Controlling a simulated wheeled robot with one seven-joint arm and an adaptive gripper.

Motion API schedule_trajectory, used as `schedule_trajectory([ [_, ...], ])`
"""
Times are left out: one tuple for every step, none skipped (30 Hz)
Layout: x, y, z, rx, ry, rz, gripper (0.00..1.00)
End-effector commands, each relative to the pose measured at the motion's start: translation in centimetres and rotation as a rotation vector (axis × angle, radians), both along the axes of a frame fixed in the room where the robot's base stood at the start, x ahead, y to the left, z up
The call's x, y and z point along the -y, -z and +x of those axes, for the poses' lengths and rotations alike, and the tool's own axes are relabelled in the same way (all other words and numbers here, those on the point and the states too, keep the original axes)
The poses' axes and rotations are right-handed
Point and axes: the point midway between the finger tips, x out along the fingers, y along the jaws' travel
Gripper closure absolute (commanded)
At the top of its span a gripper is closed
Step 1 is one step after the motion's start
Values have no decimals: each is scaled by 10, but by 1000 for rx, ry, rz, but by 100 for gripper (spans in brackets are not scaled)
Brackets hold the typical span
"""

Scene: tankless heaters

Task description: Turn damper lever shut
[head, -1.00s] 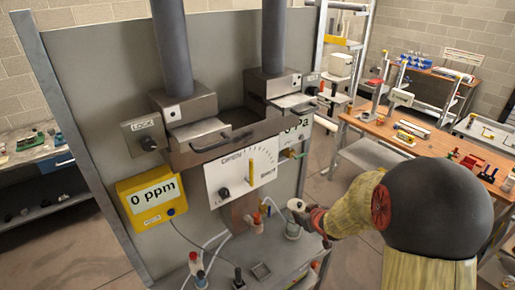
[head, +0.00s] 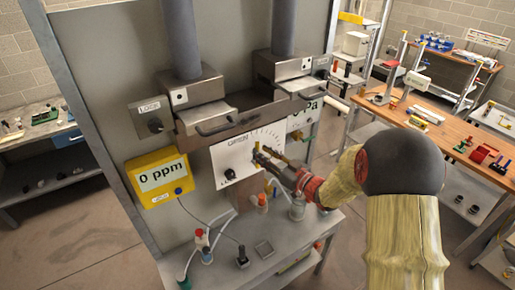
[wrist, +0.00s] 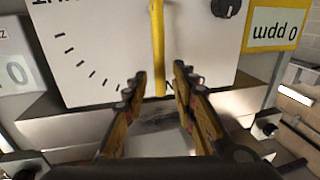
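The yellow damper lever (wrist: 158,45) stands upright on the white scale panel (head: 225,158). In the wrist view its lower end comes down between the fingertips of my gripper (wrist: 157,82). The fingers are open, one on each side of the lever, with a gap to both. In the head view my gripper (head: 262,160) is in front of the panel and hides most of the lever. The panel has tick marks and a black knob (head: 229,174).
A yellow "0 ppm" meter (head: 160,178) hangs left of the panel. Metal drawers with handles (head: 214,128) jut out above it. A bench below (head: 220,262) holds small bottles and hoses. A wooden table (head: 450,135) stands at the right.

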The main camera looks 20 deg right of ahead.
Motion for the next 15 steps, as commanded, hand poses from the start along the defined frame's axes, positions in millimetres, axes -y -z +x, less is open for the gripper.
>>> schedule_trajectory([
  [-5, -1, 7, -1, -3, 0, 73],
  [-7, -1, 10, -2, -3, 0, 73],
  [-9, -1, 15, -2, -1, -1, 73],
  [-10, -1, 18, -1, -1, 0, 73],
  [-12, -1, 20, 0, -1, -1, 73],
  [-14, -1, 23, -1, -2, -2, 73],
  [-15, 0, 25, -2, -1, -1, 73],
  [-15, 0, 26, 0, -1, -1, 73],
  [-16, 0, 28, 0, 0, -1, 73],
  [-16, 0, 29, 0, 1, -1, 73],
  [-16, 0, 29, 0, 1, -1, 73],
  [-17, 0, 30, 0, 1, -1, 73],
  [-16, 0, 30, 0, 1, -1, 73],
  [-16, 0, 30, 0, 1, -1, 73],
  [-16, 0, 30, 0, 1, -1, 73],
])
